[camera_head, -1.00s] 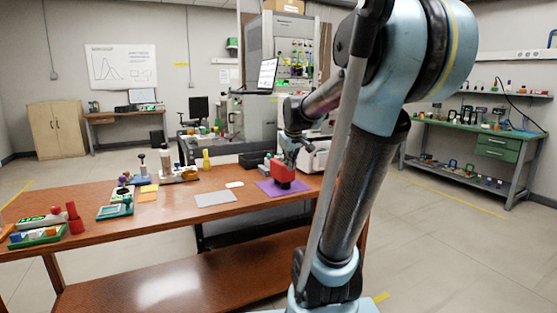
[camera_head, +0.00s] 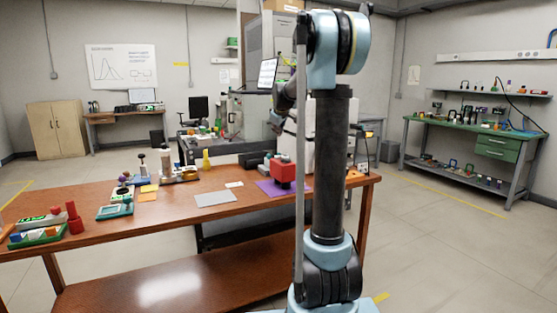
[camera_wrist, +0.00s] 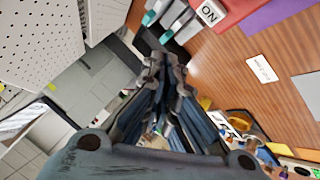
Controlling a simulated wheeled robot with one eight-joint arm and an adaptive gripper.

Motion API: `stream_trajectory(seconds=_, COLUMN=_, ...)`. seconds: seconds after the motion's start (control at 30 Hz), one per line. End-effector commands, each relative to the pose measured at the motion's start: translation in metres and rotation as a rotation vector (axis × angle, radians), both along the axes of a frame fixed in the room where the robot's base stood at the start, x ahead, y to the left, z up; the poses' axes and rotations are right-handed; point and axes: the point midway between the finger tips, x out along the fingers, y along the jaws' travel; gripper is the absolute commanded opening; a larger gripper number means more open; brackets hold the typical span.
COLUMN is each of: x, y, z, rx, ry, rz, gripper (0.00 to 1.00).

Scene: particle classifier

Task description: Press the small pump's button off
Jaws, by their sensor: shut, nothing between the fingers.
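A red device (camera_head: 283,173), which I take to be the small pump, stands on a purple mat (camera_head: 265,188) on the wooden table. Part of its red body (camera_wrist: 240,8) shows at the top edge of the wrist view, with a white plate (camera_wrist: 210,12) reading ON. I cannot make out the button itself. My gripper (camera_wrist: 165,62) is shut and empty, apart from the pump and lower left of the ON plate in the wrist view. In the head view my arm's end is above and behind the pump, and its fingertips are hard to make out.
Grey blocks with teal ends (camera_wrist: 172,22) lie beside the pump. A white perforated housing (camera_wrist: 40,40) stands close on the left in the wrist view. A white card (camera_head: 234,184) and a grey mat (camera_head: 215,198) lie left of the purple mat, with clear wood around them.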

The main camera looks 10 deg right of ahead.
Motion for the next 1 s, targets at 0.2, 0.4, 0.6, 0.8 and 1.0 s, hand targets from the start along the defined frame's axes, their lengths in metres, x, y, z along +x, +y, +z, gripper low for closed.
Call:
stream_trajectory(seconds=0.2, x=0.011, y=0.0, z=0.001, rx=-0.009, ry=-0.011, rz=0.01, gripper=0.0)
stream_trajectory(seconds=0.4, x=0.01, y=0.001, z=0.001, rx=-0.009, ry=-0.011, rz=0.01, gripper=0.0)
stream_trajectory(seconds=0.6, x=0.01, y=0.0, z=-0.003, rx=-0.008, ry=-0.011, rz=0.009, gripper=0.0)
stream_trajectory(seconds=0.8, x=0.01, y=0.001, z=-0.021, rx=-0.008, ry=-0.011, rz=0.009, gripper=0.0)
stream_trajectory(seconds=1.0, x=0.01, y=0.0, z=-0.045, rx=-0.008, ry=-0.011, rz=0.009, gripper=0.0)
